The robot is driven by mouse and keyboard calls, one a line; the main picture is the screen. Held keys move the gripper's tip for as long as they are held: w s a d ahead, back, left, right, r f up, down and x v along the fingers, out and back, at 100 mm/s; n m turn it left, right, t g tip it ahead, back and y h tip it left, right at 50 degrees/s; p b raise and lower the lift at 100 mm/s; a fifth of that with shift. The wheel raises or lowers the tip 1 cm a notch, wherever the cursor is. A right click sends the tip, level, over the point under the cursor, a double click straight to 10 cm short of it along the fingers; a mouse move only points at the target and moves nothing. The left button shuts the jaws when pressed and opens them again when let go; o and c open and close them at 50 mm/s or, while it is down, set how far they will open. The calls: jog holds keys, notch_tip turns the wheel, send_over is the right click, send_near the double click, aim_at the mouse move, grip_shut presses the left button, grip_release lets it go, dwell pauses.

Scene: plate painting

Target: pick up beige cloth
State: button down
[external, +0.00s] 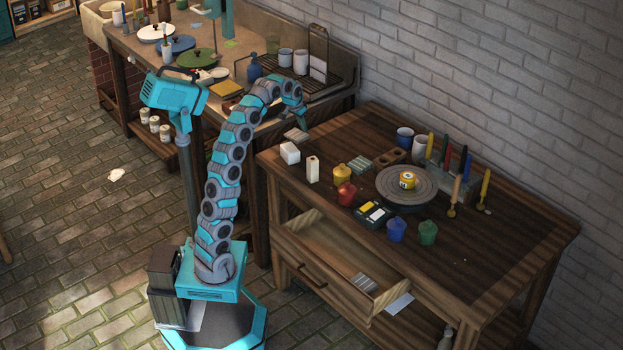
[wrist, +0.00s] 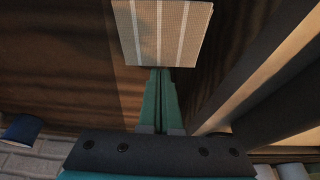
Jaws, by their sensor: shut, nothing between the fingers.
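A beige cloth with pale stripes (wrist: 165,32) lies just beyond my fingertips at the top of the wrist view. In the external view a small striped piece that looks like it (external: 296,134) lies at the far left corner of the wooden table, below my gripper (external: 302,118). My gripper (wrist: 160,72) points at the cloth's near edge in the wrist view, its teal fingers closed together with nothing between them. I cannot tell whether the fingertips touch the cloth.
The wooden table (external: 500,250) also holds white blocks (external: 290,153), colored pots, a grey turntable (external: 386,190), a greenish striped cloth (external: 362,165) and candles. Its drawer (external: 325,262) stands open at the front. A sink counter (external: 125,45) with lids and cups is behind my arm.

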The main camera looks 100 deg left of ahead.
aim_at(295, 134)
jog(key=s+d+b, duration=0.1)
jog(key=s+d, duration=0.1)
jog(key=d, duration=0.1)
jog(key=s+d+b, duration=0.2)
jog(key=s+d, duration=0.1)
jog(key=shift+s+d+f, duration=0.1)
jog(key=shift+s, duration=0.2)
jog(key=shift+s+d, duration=0.45)
jog(key=shift+w+a, duration=0.3)
jog(key=shift+w, duration=0.05)
jog(key=w+a, duration=0.1)
jog(key=w+a+p, duration=0.1)
jog(key=shift+w+a+r, duration=0.15)
jog(key=shift+a+r, duration=0.1)
jog(key=shift+a, duration=0.05)
jog(key=p+v, duration=0.1)
jog(key=v, duration=0.9)
